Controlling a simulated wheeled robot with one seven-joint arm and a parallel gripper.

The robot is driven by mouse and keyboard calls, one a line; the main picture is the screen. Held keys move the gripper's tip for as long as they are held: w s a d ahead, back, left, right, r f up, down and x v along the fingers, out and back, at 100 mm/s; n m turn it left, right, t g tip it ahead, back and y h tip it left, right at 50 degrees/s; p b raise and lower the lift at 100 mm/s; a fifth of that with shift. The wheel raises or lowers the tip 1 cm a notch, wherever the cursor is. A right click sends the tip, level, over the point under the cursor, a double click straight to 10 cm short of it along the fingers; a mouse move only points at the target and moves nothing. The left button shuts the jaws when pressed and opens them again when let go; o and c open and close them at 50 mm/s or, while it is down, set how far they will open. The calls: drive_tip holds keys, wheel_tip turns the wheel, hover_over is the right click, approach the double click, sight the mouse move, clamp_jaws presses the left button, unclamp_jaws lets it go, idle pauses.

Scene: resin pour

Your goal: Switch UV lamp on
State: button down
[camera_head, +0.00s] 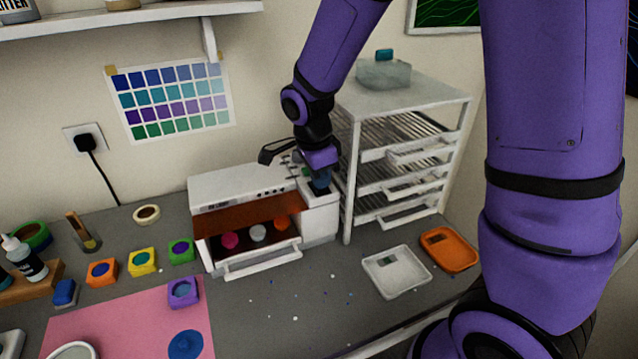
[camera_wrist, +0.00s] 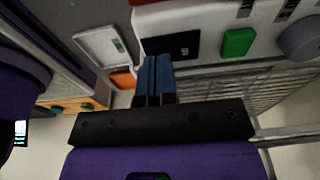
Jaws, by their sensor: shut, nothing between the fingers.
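The UV lamp (camera_head: 236,187) is a white box with a brown-orange window and stands on the bench against the wall. Its low tray holds pink, white and orange pieces. In the wrist view its control face (camera_wrist: 205,18) carries a black panel (camera_wrist: 185,45), a green button (camera_wrist: 238,42) and a grey knob (camera_wrist: 300,40). My gripper (camera_head: 320,184) is over the right end of the lamp. In the wrist view its blue fingers (camera_wrist: 157,68) are together and empty, with the tips over the black panel, left of the green button. Whether they touch it I cannot tell.
A white wire rack (camera_head: 405,90) stands close to the lamp's right. A white tray (camera_head: 395,287) and an orange tray (camera_head: 462,246) lie in front of it. Small coloured pots and a pink mat (camera_head: 120,318) are at the left. A shelf (camera_head: 130,20) hangs above.

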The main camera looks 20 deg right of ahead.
drive_tip(key=shift+f, duration=0.2)
drive_tip(key=shift+r, duration=3.55)
